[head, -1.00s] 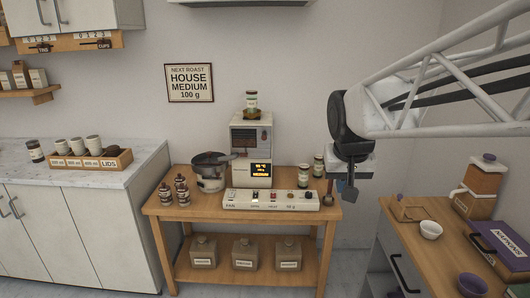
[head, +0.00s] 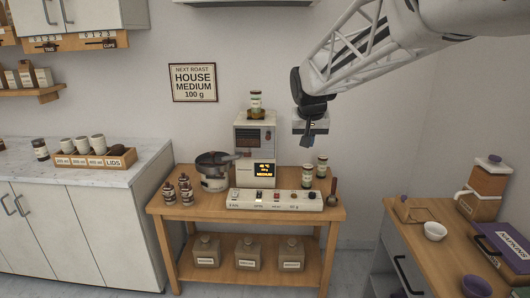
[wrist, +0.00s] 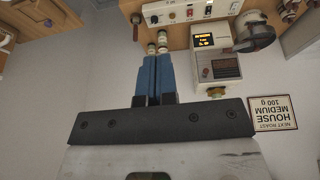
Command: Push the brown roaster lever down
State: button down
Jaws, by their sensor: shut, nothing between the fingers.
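The roaster (head: 244,170) is a cream machine on the wooden table, with a lit display and a control strip (head: 280,201) in front. It shows upside down in the wrist view (wrist: 217,66). A small dark brown part (head: 268,135) on its upper right side may be the brown lever; it is too small to be sure. My gripper (head: 308,143) hangs in the air to the right of the roaster's upper half, apart from it. Its blue fingers (wrist: 159,58) are shut together with nothing between them.
Two jars (head: 322,165) stand right of the roaster, below my gripper, and a jar (head: 256,102) sits on top of the roaster. A dark pan (head: 214,178) stands on its left. A brown-handled tool (head: 333,188) is at the table's right end. A counter (head: 410,218) stands at right.

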aim_at(248, 154)
jog(key=w+a+f, duration=0.3)
jog(key=w+a, duration=0.4)
jog(key=w, duration=0.4)
jog(key=w+a+f+t, duration=0.1)
jog(key=w+a+f, duration=0.3)
jog(key=w+a, duration=0.4)
jog(key=w+a+f, duration=0.4)
jog(key=w+a, duration=0.3)
jog(key=w, duration=0.8)
jog(key=shift+w+a+f+t, duration=0.2)
jog(key=shift+a+t, duration=0.1)
jog(key=shift+a, duration=0.1)
jog(key=shift+f, duration=0.1)
jog(key=shift+a+x, duration=0.1)
jog(key=shift+x, duration=3.3)
jog(key=shift+a+x, duration=0.15)
jog(key=shift+x, duration=3.3)
jog(key=shift+w, duration=0.2)
